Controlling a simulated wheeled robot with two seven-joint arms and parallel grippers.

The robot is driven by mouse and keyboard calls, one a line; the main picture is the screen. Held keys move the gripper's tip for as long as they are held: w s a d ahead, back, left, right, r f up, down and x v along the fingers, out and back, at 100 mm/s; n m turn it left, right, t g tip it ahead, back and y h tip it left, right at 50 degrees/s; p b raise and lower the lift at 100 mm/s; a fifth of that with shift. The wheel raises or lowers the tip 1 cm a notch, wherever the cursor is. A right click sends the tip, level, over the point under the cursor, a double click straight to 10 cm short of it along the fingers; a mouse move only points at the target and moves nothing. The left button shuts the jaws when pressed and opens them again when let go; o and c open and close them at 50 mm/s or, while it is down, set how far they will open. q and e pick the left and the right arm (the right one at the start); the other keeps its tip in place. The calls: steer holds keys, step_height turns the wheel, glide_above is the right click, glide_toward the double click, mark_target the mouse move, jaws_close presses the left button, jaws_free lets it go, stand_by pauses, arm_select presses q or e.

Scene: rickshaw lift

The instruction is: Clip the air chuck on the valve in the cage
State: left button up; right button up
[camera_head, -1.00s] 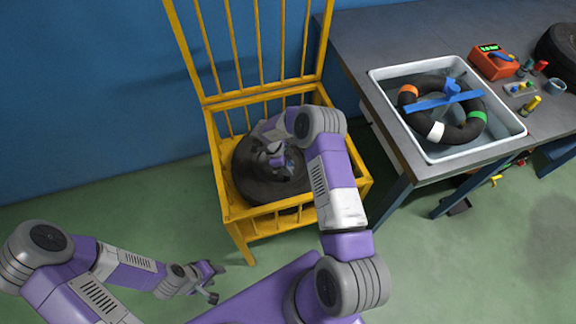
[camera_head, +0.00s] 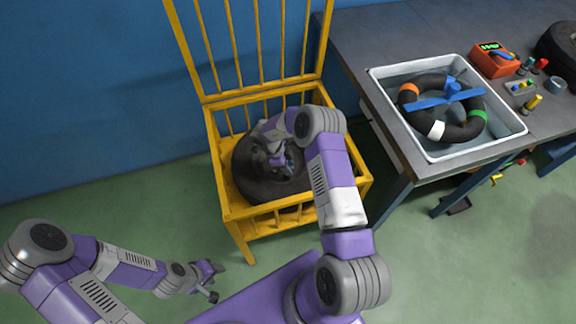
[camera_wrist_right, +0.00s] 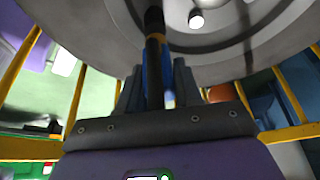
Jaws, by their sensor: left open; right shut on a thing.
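A black-tyred wheel (camera_head: 258,185) lies in the yellow cage (camera_head: 217,165) in the head view. My right gripper (camera_head: 280,160) reaches down over the wheel's middle. In the right wrist view my right gripper (camera_wrist_right: 158,88) is shut on a slim black and blue tool, which looks like the air chuck (camera_wrist_right: 154,50). Its black upper end overlaps the grey wheel rim (camera_wrist_right: 225,45); I cannot tell whether it touches. The valve cannot be made out for certain. My left gripper (camera_head: 212,280) is open and empty, low at the left, outside the cage.
A grey bench (camera_head: 365,35) stands at the right. It carries a white water tub (camera_head: 455,157) with a black ring-shaped tube (camera_head: 460,131), an orange device (camera_head: 494,62) and small coloured parts. The cage's bars surround my right arm's working space. Green floor is clear around my left gripper.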

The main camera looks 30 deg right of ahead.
steer(key=shift+r, duration=0.2)
steer(key=shift+r+p, duration=0.65)
steer(key=shift+p, duration=0.1)
steer(key=shift+r, duration=0.15)
steer(key=shift+r+p, duration=0.3)
steer(key=shift+p, duration=0.1)
steer(key=shift+f, duration=0.2)
steer(key=shift+p, duration=0.35)
stand_by(0.4)
steer(key=shift+f+b, duration=0.65)
steer(key=shift+f, duration=0.45)
stand_by(1.0)
